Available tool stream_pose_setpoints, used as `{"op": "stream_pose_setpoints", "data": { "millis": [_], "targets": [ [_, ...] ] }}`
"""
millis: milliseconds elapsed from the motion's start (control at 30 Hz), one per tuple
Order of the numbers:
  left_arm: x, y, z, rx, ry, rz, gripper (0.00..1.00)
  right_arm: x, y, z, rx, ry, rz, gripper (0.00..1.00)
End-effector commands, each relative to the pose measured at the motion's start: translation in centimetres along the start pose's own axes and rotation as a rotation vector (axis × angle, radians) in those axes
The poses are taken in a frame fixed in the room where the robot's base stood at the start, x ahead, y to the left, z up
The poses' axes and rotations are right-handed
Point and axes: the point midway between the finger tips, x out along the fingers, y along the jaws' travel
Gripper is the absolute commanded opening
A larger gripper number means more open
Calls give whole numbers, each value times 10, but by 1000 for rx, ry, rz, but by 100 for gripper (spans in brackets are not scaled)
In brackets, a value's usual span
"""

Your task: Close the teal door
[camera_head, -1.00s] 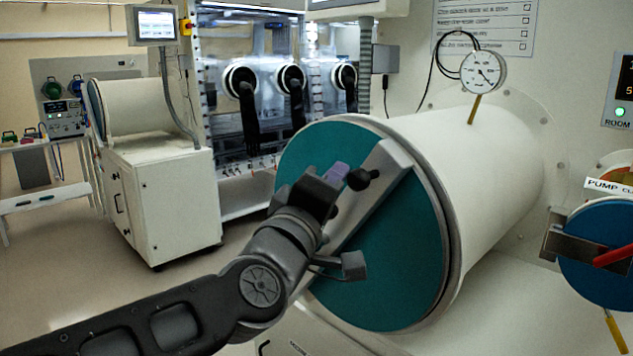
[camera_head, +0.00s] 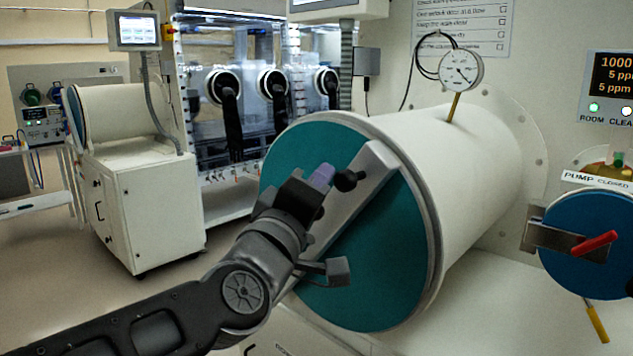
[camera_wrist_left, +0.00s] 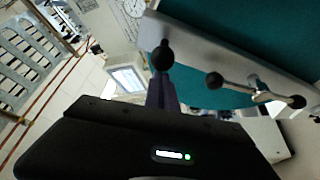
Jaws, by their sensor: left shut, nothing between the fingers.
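The teal door (camera_head: 372,262) is a round disc at the near end of a white cylinder (camera_head: 470,165). It lies against or very near the cylinder's rim; I cannot tell whether it is fully seated. A grey bar (camera_head: 345,200) with black knobs (camera_head: 347,180) crosses its face. My left gripper (camera_head: 322,177) is shut and empty, its purple fingers in front of the upper part of the door, beside the upper knob. Contact is unclear. In the left wrist view the fingers (camera_wrist_left: 162,92) point toward the bar (camera_wrist_left: 225,62), with the teal face (camera_wrist_left: 250,30) behind. My right gripper is not in view.
A dial gauge (camera_head: 461,70) stands on top of the cylinder. A blue disc with a red handle (camera_head: 593,244) is at the right. A white cabinet (camera_head: 150,205) with another cylinder stands at the left. Open floor (camera_head: 60,275) lies left of my arm.

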Motion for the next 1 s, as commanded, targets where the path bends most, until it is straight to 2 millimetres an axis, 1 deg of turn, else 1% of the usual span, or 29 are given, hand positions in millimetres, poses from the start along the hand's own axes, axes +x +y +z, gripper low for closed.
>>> {"op": "stream_pose_setpoints", "data": {
  "millis": [133,200,400,500,600,767,1000],
  "targets": [
    [10,2,-24,-3,19,0,0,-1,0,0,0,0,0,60],
    [-10,2,-22,0,21,4,0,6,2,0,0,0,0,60],
    [-56,3,-24,-1,25,3,0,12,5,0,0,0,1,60],
    [-73,3,-25,-3,27,2,0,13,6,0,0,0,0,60],
    [-84,4,-25,-3,27,2,0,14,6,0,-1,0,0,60],
    [-91,3,-25,-4,26,0,0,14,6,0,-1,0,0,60],
    [-91,3,-25,-4,26,0,0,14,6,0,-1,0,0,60]
  ]
}}
